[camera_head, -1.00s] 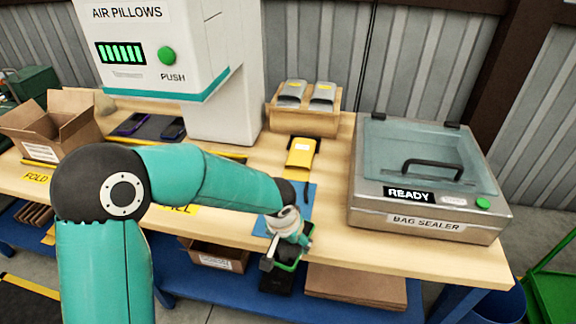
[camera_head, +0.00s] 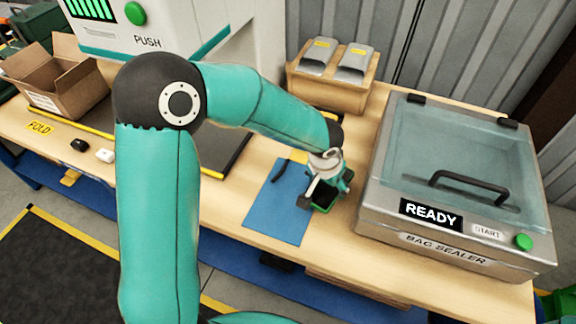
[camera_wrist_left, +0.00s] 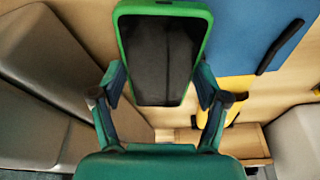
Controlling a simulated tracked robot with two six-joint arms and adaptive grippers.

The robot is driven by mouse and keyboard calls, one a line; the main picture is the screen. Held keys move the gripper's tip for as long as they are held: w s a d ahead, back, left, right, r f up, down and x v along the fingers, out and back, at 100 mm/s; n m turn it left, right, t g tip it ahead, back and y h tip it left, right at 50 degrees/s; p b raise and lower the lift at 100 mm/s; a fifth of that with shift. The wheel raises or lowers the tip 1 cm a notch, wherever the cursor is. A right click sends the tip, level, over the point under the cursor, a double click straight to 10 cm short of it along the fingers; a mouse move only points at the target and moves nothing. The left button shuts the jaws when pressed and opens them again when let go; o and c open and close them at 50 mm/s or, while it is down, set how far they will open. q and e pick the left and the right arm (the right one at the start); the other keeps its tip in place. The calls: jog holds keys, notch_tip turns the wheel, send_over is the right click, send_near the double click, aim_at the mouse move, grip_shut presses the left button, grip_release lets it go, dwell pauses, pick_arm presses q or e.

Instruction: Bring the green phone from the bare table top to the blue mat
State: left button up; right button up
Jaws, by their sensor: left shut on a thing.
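The green phone (camera_head: 322,207) has a green rim and a dark face. My left gripper (camera_head: 326,188) is shut on it, beside the right edge of the blue mat (camera_head: 272,215). In the left wrist view the phone (camera_wrist_left: 158,50) sits between the two fingers of the gripper (camera_wrist_left: 158,85), and the mat (camera_wrist_left: 245,30) lies to its upper right. I cannot tell how high the phone is above the table. My right gripper is not in view.
A thin black item (camera_head: 280,171) lies on the mat. The bag sealer (camera_head: 450,215) stands close on the right. A wooden box (camera_head: 332,92) with grey devices is behind. A yellow object (camera_wrist_left: 213,105) shows in the wrist view. The mat's front part is clear.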

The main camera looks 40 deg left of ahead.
pick_arm(q)
jog(key=shift+a, duration=0.1)
jog(key=shift+s+a, duration=0.1)
jog(key=shift+s+a+r, duration=0.1)
jog(key=shift+a+r, duration=0.1)
jog(key=shift+a, duration=0.05)
notch_tip(320, 180, up, 5)
jog(key=n+b, duration=0.3)
send_over(288, 197)
jog(key=shift+y, duration=0.3)
jog(key=shift+s+f+b, duration=0.15)
jog(key=shift+f+b, duration=1.3)
jog(key=shift+f, duration=0.45)
jog(key=shift+s+f+b, duration=0.15)
jog(key=shift+f+b, duration=1.3)
jog(key=shift+f, duration=0.4)
jog(key=shift+f+b, duration=0.25)
jog(key=shift+b, duration=0.05)
jog(key=o, duration=1.3)
